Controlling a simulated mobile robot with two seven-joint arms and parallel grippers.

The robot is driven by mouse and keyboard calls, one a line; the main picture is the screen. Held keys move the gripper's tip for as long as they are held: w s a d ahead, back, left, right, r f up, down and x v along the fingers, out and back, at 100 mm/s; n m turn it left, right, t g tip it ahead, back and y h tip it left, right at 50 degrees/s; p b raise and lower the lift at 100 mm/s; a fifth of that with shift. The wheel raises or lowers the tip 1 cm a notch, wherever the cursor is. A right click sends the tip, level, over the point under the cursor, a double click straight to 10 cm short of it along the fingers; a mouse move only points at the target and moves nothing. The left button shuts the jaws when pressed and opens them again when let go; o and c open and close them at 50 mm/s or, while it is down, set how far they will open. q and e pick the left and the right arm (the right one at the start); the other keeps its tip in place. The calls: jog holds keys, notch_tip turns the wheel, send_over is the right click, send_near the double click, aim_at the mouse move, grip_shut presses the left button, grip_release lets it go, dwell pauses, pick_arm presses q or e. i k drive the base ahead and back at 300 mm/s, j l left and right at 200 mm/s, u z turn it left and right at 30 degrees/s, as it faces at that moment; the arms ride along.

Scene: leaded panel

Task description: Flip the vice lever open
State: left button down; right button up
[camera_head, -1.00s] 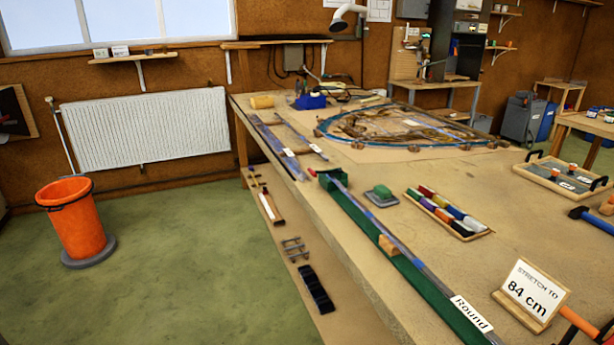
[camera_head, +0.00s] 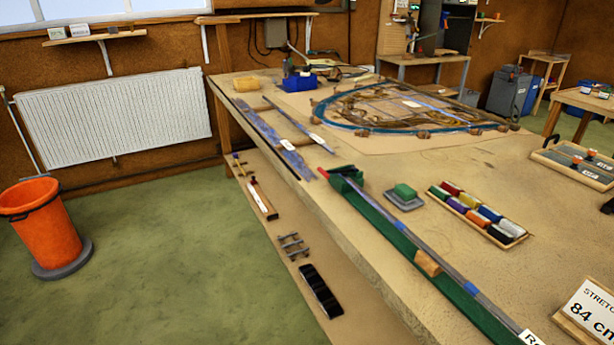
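What looks like the vice is a small green block with a red piece on top (camera_head: 343,172), at the far end of a long green channel (camera_head: 391,229) along the bench's near-left edge. The red piece may be its lever; it is too small to tell whether it is open or shut. A grey strip with blue marks (camera_head: 420,246) lies along the channel, its far end at the green block. A wooden block (camera_head: 428,263) sits on the channel partway along. Neither of my grippers is in view.
Open green floor lies left, with an orange bin (camera_head: 45,222).

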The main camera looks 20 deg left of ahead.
aim_at(344, 171)
jog(key=i+j, duration=0.15)
jog(key=j, duration=0.2)
jog(key=i+j, duration=0.1)
jog(key=j, duration=0.25)
jog(key=i+j, duration=0.15)
jog(key=j, duration=0.2)
jog(key=i+j, duration=0.15)
jog(key=j, duration=0.2)
